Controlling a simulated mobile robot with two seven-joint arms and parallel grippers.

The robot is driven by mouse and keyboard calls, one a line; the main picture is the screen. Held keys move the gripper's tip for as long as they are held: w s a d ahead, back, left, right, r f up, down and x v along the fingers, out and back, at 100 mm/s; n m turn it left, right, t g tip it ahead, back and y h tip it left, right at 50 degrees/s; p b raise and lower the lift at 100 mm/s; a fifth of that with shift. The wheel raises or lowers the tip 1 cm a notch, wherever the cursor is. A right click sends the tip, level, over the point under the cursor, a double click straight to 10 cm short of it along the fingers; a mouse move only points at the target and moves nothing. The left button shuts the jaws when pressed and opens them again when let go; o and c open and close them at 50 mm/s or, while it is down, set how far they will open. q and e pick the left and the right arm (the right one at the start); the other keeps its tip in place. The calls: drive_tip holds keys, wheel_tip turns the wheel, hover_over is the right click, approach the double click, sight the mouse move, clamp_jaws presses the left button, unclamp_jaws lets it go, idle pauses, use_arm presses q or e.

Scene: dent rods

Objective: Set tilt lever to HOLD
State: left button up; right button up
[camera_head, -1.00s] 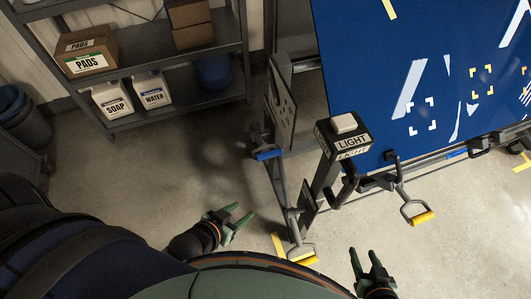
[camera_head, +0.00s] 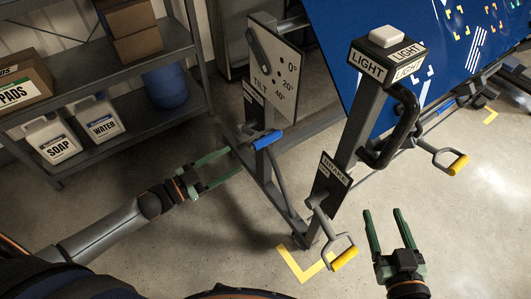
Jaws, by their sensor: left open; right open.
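A lever with a blue grip (camera_head: 267,139) sticks out from the left post of the stand, below a pale plate marked TILT (camera_head: 274,70) with 0°, 20° and 40°. A dark pointer (camera_head: 257,50) lies on that plate. No HOLD mark is readable. My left gripper (camera_head: 236,161) is open and empty, left of the blue grip and a little lower in the picture, apart from it. My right gripper (camera_head: 383,211) is open and empty over the floor, right of the yellow-gripped lever (camera_head: 343,258) by the BRAKE plate (camera_head: 331,171).
A post with a LIGHT box (camera_head: 388,52) and black handle (camera_head: 395,130) stands right of the tilt plate. Behind it is a large blue panel (camera_head: 380,25). Another yellow grip (camera_head: 457,164) projects at right. A shelf (camera_head: 150,115) stands at left.

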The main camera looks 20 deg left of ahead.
sight(266, 142)
use_arm(q)
drive_tip(key=shift+m+h, duration=0.3)
drive_tip(key=b+x, duration=0.2)
drive_tip(key=x, duration=0.9)
drive_tip(key=shift+w+f, duration=0.1)
drive_tip(key=shift+w, duration=0.15)
drive_tip(key=shift+w+d, duration=0.35)
drive_tip(key=shift+w, duration=0.05)
use_arm(e)
wheel_tip(266, 142, up, 14)
drive_tip(key=n+t+y, duration=0.3)
drive_tip(key=t, duration=0.2)
drive_tip(key=shift+s+a+f+t+y, duration=0.2)
drive_tip(key=shift+a+t+y, duration=0.1)
drive_tip(key=shift+a, duration=0.15)
use_arm(q)
drive_tip(key=shift+c, duration=0.4)
drive_tip(key=c, duration=0.9)
clamp_jaws()
use_arm(e)
drive_tip(key=shift+w, duration=0.1)
use_arm(q)
drive_tip(key=shift+s+d+f, duration=0.1)
drive_tip(key=shift+f, duration=0.05)
use_arm(e)
drive_tip(key=shift+f, duration=0.1)
